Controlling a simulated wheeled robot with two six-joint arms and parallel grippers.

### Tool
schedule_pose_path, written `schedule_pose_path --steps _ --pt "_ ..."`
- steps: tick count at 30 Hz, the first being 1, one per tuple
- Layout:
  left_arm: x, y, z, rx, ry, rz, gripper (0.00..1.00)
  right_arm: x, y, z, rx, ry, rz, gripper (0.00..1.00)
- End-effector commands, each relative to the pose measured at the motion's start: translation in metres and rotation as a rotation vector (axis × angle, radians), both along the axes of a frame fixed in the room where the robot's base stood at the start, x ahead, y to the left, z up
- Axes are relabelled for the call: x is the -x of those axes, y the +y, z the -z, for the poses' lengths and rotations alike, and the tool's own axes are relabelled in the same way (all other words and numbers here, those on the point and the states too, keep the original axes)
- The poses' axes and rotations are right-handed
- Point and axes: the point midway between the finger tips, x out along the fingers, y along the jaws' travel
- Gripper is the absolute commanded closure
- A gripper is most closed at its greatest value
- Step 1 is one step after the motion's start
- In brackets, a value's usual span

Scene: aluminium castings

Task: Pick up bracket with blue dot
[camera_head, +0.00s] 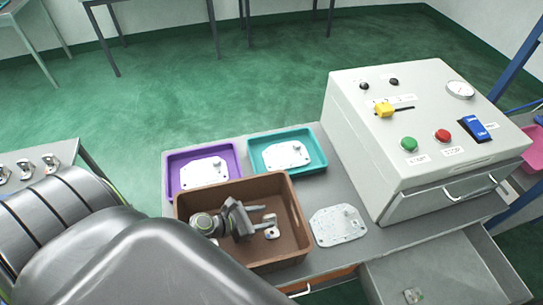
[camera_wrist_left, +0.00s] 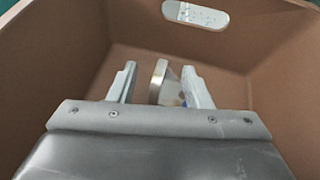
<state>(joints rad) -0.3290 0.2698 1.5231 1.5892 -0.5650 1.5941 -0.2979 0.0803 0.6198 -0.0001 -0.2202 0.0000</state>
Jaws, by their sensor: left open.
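My left gripper (camera_head: 263,214) reaches down into the brown bin (camera_head: 290,190), its jaws open. In the head view a silver bracket (camera_head: 272,233) lies on the bin floor close to the fingertips. Another small metal piece (camera_head: 214,241) shows by my wrist. My right gripper is not in view.
Purple (camera_head: 235,160) and teal (camera_head: 318,150) trays, each with a white plate, stand behind the bin. A loose plate (camera_head: 338,225) lies right of it. A grey machine (camera_head: 370,140) with buttons stands further right. More brackets (camera_head: 51,162) sit on the left table.

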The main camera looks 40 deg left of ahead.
Motion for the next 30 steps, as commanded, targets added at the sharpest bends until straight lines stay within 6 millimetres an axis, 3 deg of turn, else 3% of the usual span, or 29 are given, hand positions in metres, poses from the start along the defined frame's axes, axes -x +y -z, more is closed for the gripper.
schedule_pose_path --steps 9,20,30 --pt "-0.028 -0.018 0.018 0.001 -0.001 -0.002 0.55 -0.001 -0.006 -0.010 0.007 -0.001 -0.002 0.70" --pt "-0.033 -0.021 0.023 -0.002 0.000 -0.001 0.55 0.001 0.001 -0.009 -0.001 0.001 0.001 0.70" --pt "-0.033 -0.020 0.023 -0.002 0.000 -0.001 1.00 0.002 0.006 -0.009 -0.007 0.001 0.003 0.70"
